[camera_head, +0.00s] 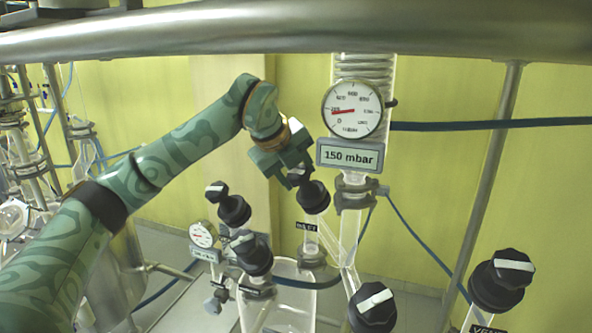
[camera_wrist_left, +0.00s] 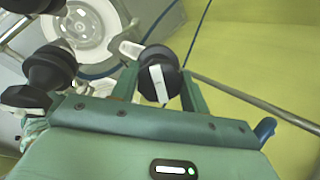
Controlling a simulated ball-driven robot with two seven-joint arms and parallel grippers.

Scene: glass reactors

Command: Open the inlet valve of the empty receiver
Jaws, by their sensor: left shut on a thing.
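A black valve knob with a white bar (camera_head: 315,197) sits on a slanted glass neck above a small "INLET" tag (camera_head: 306,226). My left gripper (camera_head: 299,174) reaches it from the upper left and is shut on it. In the left wrist view the knob (camera_wrist_left: 159,80) lies between the two green fingers, its white bar lengthwise along them. The gripper hides part of the knob in the head view. Below is a clear glass vessel (camera_head: 292,270), cut off by the picture's bottom edge; I see no liquid in its visible part. My right gripper is not in view.
More black knobs stand close by: left (camera_head: 234,210), lower left (camera_head: 252,253), lower right (camera_head: 373,306) and far right (camera_head: 501,280). A round gauge (camera_head: 352,109) above a "150 mbar" sign (camera_head: 350,156) is right of the gripper. A thick metal pipe (camera_head: 440,25) crosses the top.

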